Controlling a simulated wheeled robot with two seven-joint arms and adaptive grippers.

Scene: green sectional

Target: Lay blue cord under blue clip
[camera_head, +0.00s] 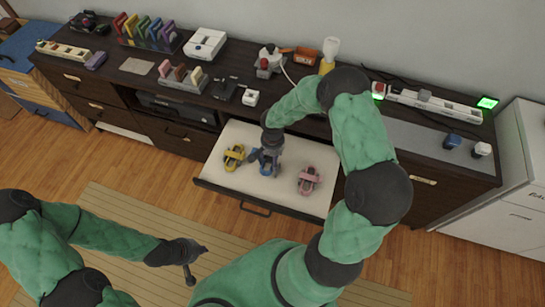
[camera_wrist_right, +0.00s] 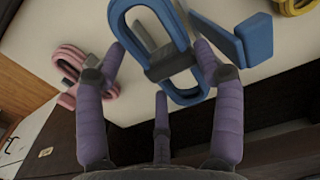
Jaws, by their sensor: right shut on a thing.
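The blue cord (camera_wrist_right: 163,22) is a looped bundle with a dark grey band around its middle. My right gripper (camera_wrist_right: 160,68) is shut on it at the band, over the white drawer bottom. An angled blue piece, which looks like the blue clip (camera_wrist_right: 232,45), is just right of the cord in the right wrist view. In the head view the right gripper (camera_head: 268,152) points down into the open drawer and partly hides the blue parts (camera_head: 254,155). Whether the cord touches the drawer bottom is unclear. My left gripper (camera_head: 188,262) is over the floor, away from the drawer; its fingers are unclear.
The open drawer (camera_head: 215,172) also holds a yellow cord with its clip (camera_head: 234,157) on the left and a pink one (camera_head: 308,181) on the right. The cabinet top (camera_head: 228,70) above is crowded with racks, sockets and small devices.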

